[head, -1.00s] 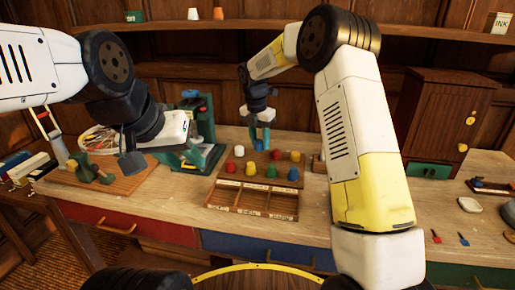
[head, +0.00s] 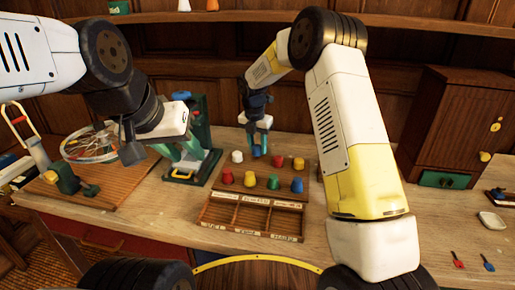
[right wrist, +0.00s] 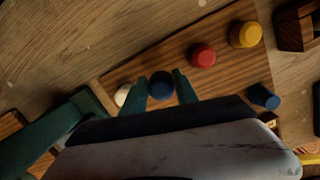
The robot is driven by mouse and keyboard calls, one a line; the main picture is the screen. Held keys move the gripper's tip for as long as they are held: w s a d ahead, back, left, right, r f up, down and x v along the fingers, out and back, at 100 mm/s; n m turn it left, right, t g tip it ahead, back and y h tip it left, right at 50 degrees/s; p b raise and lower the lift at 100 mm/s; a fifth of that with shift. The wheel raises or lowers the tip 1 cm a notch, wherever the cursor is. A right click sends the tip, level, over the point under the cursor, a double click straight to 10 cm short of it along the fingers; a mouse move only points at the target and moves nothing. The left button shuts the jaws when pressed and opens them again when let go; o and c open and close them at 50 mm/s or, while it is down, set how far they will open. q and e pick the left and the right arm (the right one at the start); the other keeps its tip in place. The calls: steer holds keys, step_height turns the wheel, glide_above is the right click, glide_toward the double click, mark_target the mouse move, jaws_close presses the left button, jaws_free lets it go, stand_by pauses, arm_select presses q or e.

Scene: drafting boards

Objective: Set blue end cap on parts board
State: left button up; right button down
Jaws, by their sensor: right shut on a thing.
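My right gripper (head: 257,142) is shut on a blue end cap (head: 256,151), at the back of the wooden parts board (head: 262,170). In the right wrist view, this blue cap (right wrist: 160,86) sits between the two teal fingers, over the board (right wrist: 218,82). I cannot tell whether it touches the board. A white cap (head: 237,156) is to its left and a red cap (head: 277,161) to its right. A second blue cap (head: 297,184) stands at the front right of the board. My left gripper (head: 184,150) is at the green device; its finger opening is unclear.
More coloured caps stand on the board, including a yellow one (head: 298,163) and a green one (head: 273,182). A divided wooden tray (head: 250,233) is in front. A green device (head: 204,150) stands left; a wooden cabinet (head: 455,125) stands right. The tabletop right of the tray has free room.

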mark_target(258, 161)
steer(key=shift+f, duration=1.95)
steer(key=shift+f, duration=0.1)
steer(key=c, duration=0.9)
jaws_free()
steer(key=shift+c, duration=0.2)
